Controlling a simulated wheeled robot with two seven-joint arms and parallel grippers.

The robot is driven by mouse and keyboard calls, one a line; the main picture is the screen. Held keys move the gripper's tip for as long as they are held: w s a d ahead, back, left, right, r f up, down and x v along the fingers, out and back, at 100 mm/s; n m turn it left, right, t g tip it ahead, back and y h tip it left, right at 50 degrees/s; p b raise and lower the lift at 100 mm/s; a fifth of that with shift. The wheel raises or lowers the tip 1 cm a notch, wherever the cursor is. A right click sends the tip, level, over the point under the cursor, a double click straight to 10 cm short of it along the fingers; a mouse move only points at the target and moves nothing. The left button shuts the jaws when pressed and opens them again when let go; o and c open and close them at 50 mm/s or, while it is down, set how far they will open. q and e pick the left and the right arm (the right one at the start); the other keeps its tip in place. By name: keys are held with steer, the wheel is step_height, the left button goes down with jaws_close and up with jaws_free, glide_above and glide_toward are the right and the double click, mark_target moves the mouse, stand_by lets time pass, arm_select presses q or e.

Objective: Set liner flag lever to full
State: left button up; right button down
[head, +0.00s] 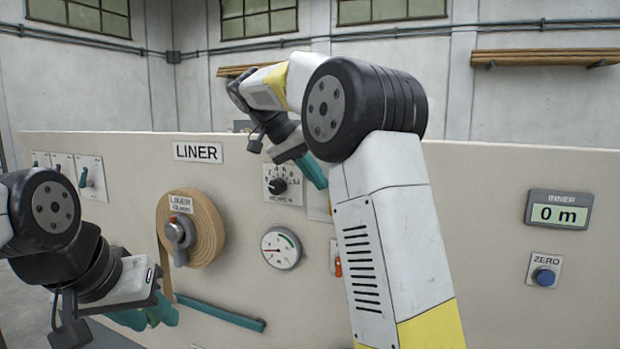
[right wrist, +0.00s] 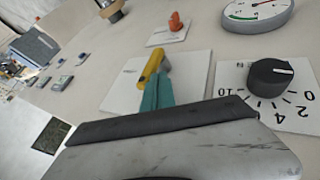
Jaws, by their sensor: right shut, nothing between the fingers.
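A yellow lever (right wrist: 152,66) stands on a white plate (right wrist: 190,72) in the right wrist view; its label is too small to read, so I cannot tell for sure that it is the liner flag lever. My right gripper (right wrist: 157,93) is shut and empty, its teal fingertips at the lever, seemingly touching its side. In the head view my right gripper (head: 313,173) is right of the black dial, and my arm hides much of the plate and the lever. My left gripper (head: 147,314) is low at the left, away from the lever; its finger gap is unclear.
A black numbered dial (head: 279,185) sits close beside the lever's plate. A round gauge (head: 281,248), an orange switch (head: 338,267) and a tan liner roll (head: 208,232) are also on the panel. A teal bar (head: 220,313) sticks out below the roll.

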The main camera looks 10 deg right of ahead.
steer(key=shift+s+d+r+y, duration=0.2)
steer(key=shift+d+y, duration=0.1)
steer(key=shift+y, duration=0.1)
stand_by(0.5)
steer(key=d+t+y, duration=0.1)
steer(key=s+d+m+t+y, duration=0.1)
steer(key=y, duration=0.1)
steer(key=shift+s+d+r, duration=0.2)
steer(key=shift+s+r, duration=0.1)
steer(key=s+d+f+m+t+y, duration=0.2)
steer(key=s+d+f+t+y, duration=0.2)
steer(key=y, duration=0.4)
steer(key=shift+s+d+f+t, duration=0.15)
steer(key=shift+d+f+t, duration=0.35)
steer(key=shift+d+t, duration=0.65)
